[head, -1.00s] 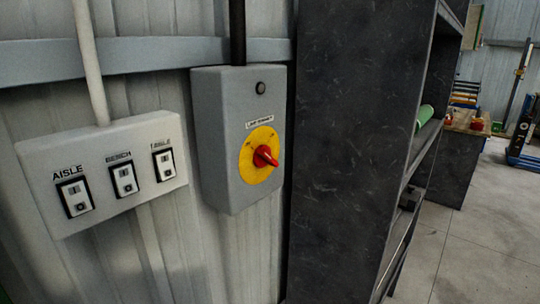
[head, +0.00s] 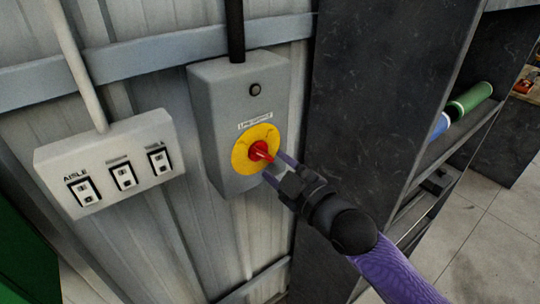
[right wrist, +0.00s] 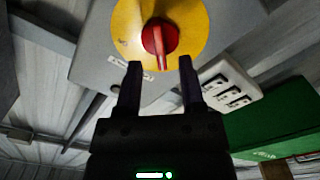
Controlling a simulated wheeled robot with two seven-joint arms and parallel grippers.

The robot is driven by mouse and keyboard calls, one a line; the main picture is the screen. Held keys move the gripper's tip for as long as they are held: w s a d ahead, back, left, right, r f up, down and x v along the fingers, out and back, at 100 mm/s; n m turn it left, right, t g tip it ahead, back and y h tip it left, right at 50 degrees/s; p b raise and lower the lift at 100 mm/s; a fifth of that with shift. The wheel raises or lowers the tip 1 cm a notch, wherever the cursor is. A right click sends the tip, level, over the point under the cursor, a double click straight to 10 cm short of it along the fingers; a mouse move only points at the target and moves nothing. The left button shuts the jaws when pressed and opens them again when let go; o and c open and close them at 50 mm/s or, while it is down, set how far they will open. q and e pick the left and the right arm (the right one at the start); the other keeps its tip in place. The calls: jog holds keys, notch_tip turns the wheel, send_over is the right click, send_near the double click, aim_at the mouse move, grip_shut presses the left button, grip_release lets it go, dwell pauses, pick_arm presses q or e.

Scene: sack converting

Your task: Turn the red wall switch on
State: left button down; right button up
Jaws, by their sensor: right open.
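The red switch (head: 261,151) is a rotary knob on a round yellow plate (head: 241,158), on the front of a grey box (head: 222,92) fixed to the wall. It also shows in the right wrist view (right wrist: 159,40), upside down, with its handle pointing between my fingers. My right gripper (head: 275,166) is open, its fingertips close to the knob at its lower right. In the right wrist view the two fingertips (right wrist: 160,64) stand on either side of the handle's end. I cannot tell whether they touch it. My left gripper is not in view.
A white panel (head: 108,146) with three rocker switches is on the wall left of the grey box. A dark shelf unit (head: 362,90) stands close on the right, with green (head: 470,98) and blue rolls on a shelf. A green object (head: 25,255) is at lower left.

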aim_at(266, 158)
jog(key=x, duration=0.3)
jog(key=shift+w, duration=0.1)
grip_shut()
